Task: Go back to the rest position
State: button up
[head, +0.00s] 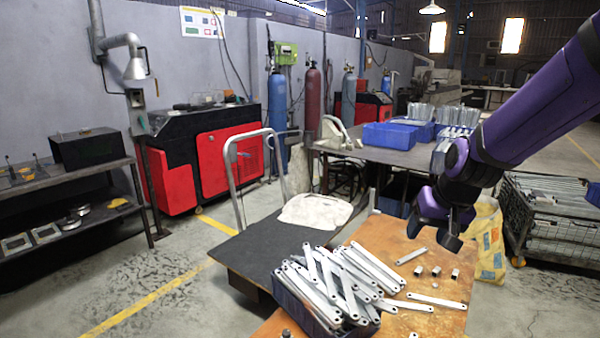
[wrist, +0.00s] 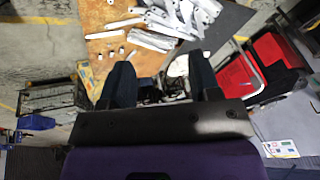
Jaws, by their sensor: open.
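My gripper (head: 435,222) hangs above the right part of the rusty-brown work table (head: 395,240) in the head view. Its jaws are apart with nothing between them. In the wrist view the two dark fingers of my gripper (wrist: 162,85) stand wide apart. A blue crate (head: 296,307) heaped with galvanized brackets (head: 335,280) stands on the table, to the left of and below my gripper. Loose brackets lie on the table, one of them a flat strip (head: 437,300). The crate's brackets also show at the top of the wrist view (wrist: 180,15).
A dark board (head: 255,250) adjoins the table on the left. A second table (head: 400,158) behind holds blue crates (head: 390,135). A wire cage (head: 560,225) and a yellow sack (head: 488,240) stand at right. Red machines (head: 225,160) line the wall. Floor at left is open.

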jog(key=s+d+r, duration=0.1)
jog(key=s+r, duration=0.3)
jog(key=s, duration=0.3)
jog(key=s+d+r+n+t+h, duration=0.1)
jog(key=s+r, duration=0.3)
jog(key=s, duration=0.4)
jog(key=s+d+r, duration=0.2)
jog(key=s+r, duration=0.2)
jog(key=s, duration=0.3)
jog(key=shift+s+d+r+n+t+h, duration=0.2)
jog(key=shift+s+r+n+t+h, duration=0.1)
jog(key=shift+s, duration=0.05)
